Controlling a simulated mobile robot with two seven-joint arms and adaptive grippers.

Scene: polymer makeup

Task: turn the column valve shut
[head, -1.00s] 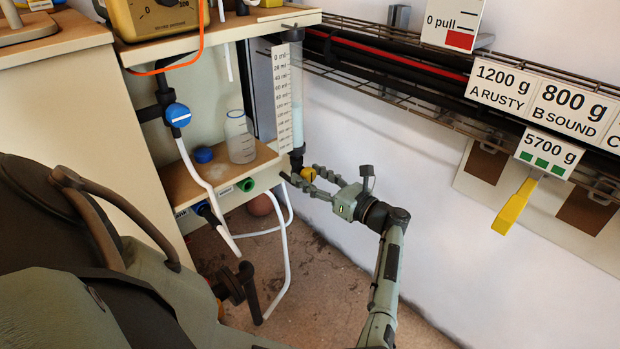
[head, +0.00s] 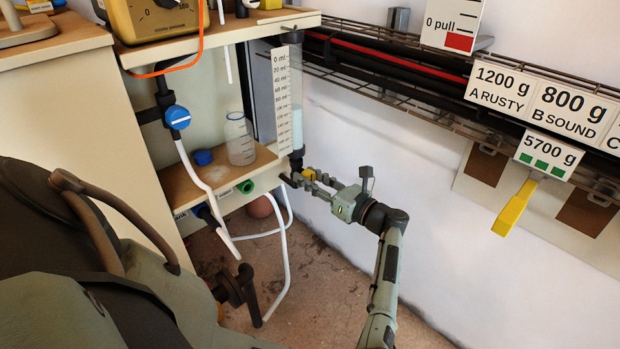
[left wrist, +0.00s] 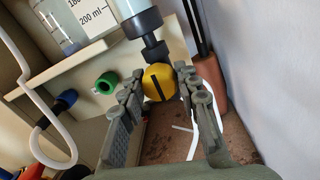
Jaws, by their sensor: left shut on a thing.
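The column (head: 297,85) is a clear upright tube with pale blue liquid in its lower part, beside a millilitre scale (head: 281,100). Its valve is a yellow knob (left wrist: 159,82) with a black stripe, under the column's dark outlet. In the left wrist view the stripe runs roughly in line with the column. My left gripper (left wrist: 160,92) has one finger on each side of the knob and is shut on it. In the head view the left gripper (head: 307,178) largely hides the knob. My right gripper is not in view.
A green fitting (head: 246,187) and white hoses (head: 287,250) are near the gripper. A wire rack (head: 400,95) runs along the wall.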

